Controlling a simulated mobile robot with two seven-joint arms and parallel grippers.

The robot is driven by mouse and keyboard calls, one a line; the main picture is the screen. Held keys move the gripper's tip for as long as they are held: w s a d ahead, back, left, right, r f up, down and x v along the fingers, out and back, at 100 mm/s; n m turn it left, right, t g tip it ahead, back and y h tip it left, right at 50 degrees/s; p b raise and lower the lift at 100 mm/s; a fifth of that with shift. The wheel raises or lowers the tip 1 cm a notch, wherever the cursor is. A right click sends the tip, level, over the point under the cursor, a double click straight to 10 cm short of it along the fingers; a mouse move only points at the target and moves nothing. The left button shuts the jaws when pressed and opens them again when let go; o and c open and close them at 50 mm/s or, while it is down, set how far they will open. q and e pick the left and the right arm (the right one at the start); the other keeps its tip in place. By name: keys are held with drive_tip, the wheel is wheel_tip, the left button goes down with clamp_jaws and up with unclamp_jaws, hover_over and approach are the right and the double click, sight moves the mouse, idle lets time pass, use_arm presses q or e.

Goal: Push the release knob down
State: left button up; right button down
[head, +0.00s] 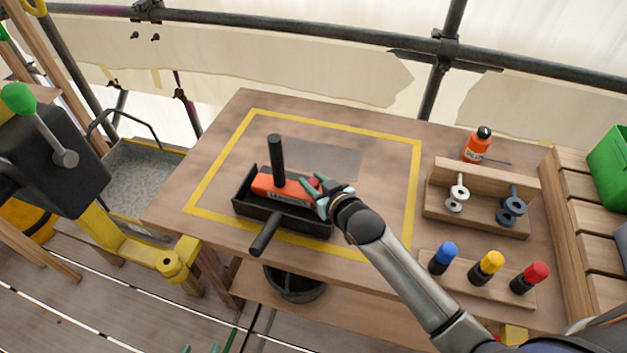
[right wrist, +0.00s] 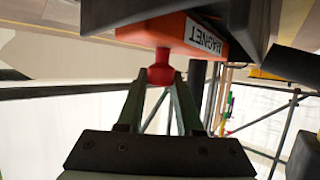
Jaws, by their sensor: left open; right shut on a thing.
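The orange magnet block (head: 268,186) sits in a black tray (head: 285,222) on the table, and its "MAGNET" label shows in the right wrist view (right wrist: 190,40). A red knob (right wrist: 164,66) sticks out of the block's end. In the head view this knob (head: 314,182) is partly hidden by my right gripper. My right gripper (head: 321,192) is shut on the red knob, and its two fingers (right wrist: 162,92) meet the knob's sides in the right wrist view. Only the fingertips of my left gripper (head: 200,349) show at the bottom edge of the head view, apart and empty.
A black upright handle (head: 277,160) rises from the block, and a black bar (head: 264,234) juts from the tray's front. To the right stand a wooden rack (head: 480,222), a stand with blue, yellow and red knobs (head: 462,277) and an orange bottle (head: 477,149). The table behind is clear.

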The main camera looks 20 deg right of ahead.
drive_tip(key=shift+s+f, duration=0.1)
drive_tip(key=shift+f, duration=0.4)
drive_tip(key=c, duration=0.9)
unclamp_jaws()
drive_tip(key=shift+f, duration=0.1)
drive_tip(key=o, duration=0.4)
drive_tip(key=shift+c, duration=0.2)
drive_tip(key=shift+r, duration=0.2)
drive_tip(key=p+v, duration=0.1)
drive_tip(key=v, duration=1.1)
drive_tip(key=shift+s+r, duration=0.1)
drive_tip(key=shift+s, duration=0.1)
